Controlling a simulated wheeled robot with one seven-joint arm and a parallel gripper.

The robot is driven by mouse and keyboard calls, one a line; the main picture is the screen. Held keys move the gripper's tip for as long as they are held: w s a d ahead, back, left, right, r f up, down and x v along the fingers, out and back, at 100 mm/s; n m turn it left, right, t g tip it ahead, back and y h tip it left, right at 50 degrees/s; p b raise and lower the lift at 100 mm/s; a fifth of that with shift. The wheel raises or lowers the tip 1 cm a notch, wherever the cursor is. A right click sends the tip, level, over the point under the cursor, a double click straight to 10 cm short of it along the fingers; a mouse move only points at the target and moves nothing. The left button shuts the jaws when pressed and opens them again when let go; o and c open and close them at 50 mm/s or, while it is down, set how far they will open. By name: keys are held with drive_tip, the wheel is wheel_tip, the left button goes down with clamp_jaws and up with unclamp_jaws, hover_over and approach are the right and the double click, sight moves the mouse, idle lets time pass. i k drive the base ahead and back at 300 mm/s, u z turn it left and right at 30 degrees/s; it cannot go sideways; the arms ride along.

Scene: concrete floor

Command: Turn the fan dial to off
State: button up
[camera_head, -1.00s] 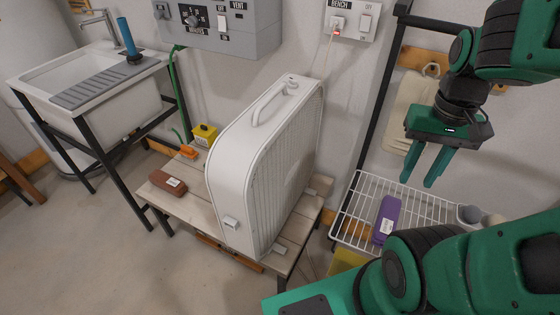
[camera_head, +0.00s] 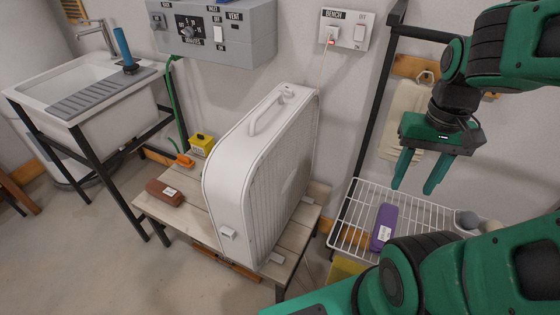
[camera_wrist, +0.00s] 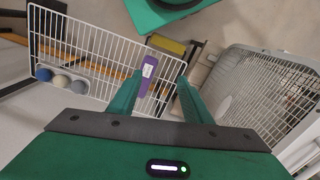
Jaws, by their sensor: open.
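A white box fan (camera_head: 255,170) stands upright on a low wooden bench (camera_head: 180,212). Its carry handle and a small dial (camera_head: 287,91) are on the top face, the dial toward the wall end; its setting is too small to read. My gripper (camera_head: 413,186) is open and empty, pointing down in the air to the right of the fan, above the wire shelf. In the wrist view my gripper (camera_wrist: 155,92) shows both fingers apart, and the fan's grille (camera_wrist: 265,92) is at the right. The dial is not clear there.
A wire shelf (camera_head: 345,220) holds a purple case (camera_head: 384,227) and small round items. A brown case (camera_head: 165,193), orange plug (camera_head: 185,160) and yellow box (camera_head: 201,143) lie left of the fan. A grey panel (camera_head: 250,35), bench outlet (camera_head: 344,30) and cord are behind. A sink (camera_head: 60,75) stands left.

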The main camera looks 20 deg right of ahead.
sight(288, 93)
drive_tip(key=z, duration=0.05)
drive_tip(key=k, duration=1.05)
drive_tip(key=u, duration=0.55)
drive_tip(key=i, duration=1.3)
drive_tip(key=z, duration=0.5)
